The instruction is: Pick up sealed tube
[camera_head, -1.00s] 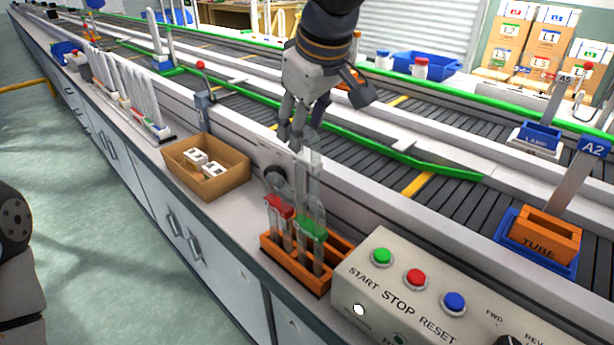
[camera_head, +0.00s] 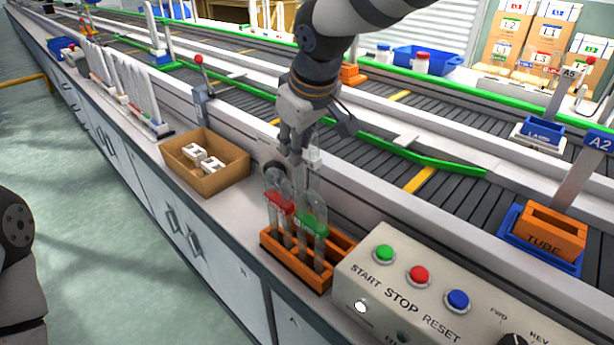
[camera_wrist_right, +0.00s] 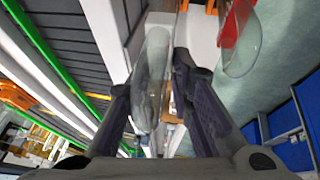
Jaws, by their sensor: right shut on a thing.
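My right gripper (camera_head: 293,155) reaches down from the top over the orange rack (camera_head: 290,277) on the counter. My left gripper is out of view.
A grey control box (camera_head: 440,300) with START, STOP and RESET buttons stands right of the rack. A cardboard box (camera_head: 225,183) with white parts sits to the left. The conveyor (camera_head: 385,165) runs behind.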

